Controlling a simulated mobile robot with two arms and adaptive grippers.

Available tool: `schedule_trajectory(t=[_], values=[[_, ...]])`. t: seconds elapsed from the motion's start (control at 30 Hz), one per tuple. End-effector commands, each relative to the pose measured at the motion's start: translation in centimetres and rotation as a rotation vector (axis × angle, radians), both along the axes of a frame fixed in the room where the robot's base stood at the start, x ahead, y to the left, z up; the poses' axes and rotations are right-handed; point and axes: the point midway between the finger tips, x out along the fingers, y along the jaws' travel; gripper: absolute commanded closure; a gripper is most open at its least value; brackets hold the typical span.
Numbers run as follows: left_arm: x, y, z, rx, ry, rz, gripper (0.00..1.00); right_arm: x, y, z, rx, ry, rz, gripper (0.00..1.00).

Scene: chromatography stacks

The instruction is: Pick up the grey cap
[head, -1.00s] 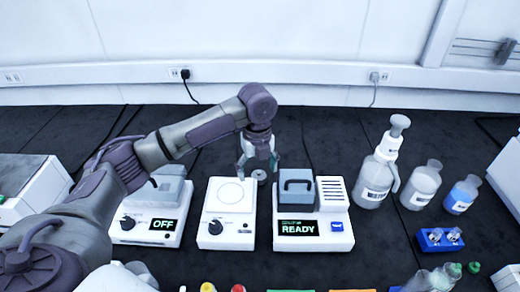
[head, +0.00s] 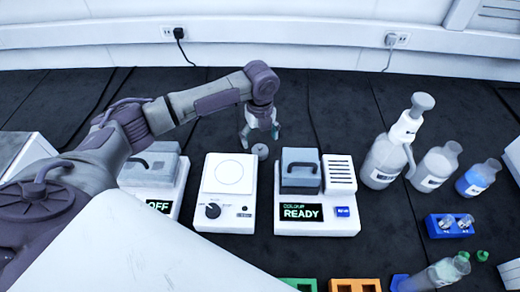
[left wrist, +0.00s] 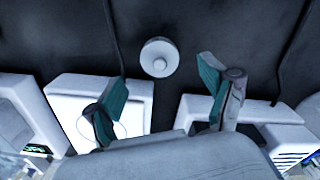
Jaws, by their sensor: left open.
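The grey cap (head: 260,151) is a small round disc with a raised knob. It lies on the dark bench top behind the gap between the stirrer plate and the READY device. It also shows in the left wrist view (left wrist: 160,57), just beyond the fingers and about centred between them. My left gripper (head: 260,135) is open and empty above and slightly behind the cap, pointing down. Its teal-padded fingers (left wrist: 160,88) are spread wide in the left wrist view. I cannot see contact with the cap. My right gripper is not in view.
A white stirrer plate (head: 222,213) and a READY device (head: 343,224) stand in front of the cap. An OFF device (head: 182,190) is further left. Bottles (head: 382,163) and a blue vial rack (head: 432,226) stand at right. The bench behind the cap is mostly clear, with cables.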

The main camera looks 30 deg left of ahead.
Motion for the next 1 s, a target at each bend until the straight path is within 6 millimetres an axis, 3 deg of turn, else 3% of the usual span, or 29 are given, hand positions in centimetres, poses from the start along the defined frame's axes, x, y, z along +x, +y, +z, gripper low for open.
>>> schedule_trajectory(t=[0.4, 0.7, 1.0], values=[[-0.1, 0.1, -4.9, 0.001, 0.001, 0.000, 0.17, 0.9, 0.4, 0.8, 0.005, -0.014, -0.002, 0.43], [0.0, 0.1, -5.4, 0.000, -0.001, -0.001, 0.17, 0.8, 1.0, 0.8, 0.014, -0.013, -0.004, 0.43], [0.0, 0.1, -5.4, 0.000, -0.001, -0.001, 0.67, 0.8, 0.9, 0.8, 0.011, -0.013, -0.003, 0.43]])
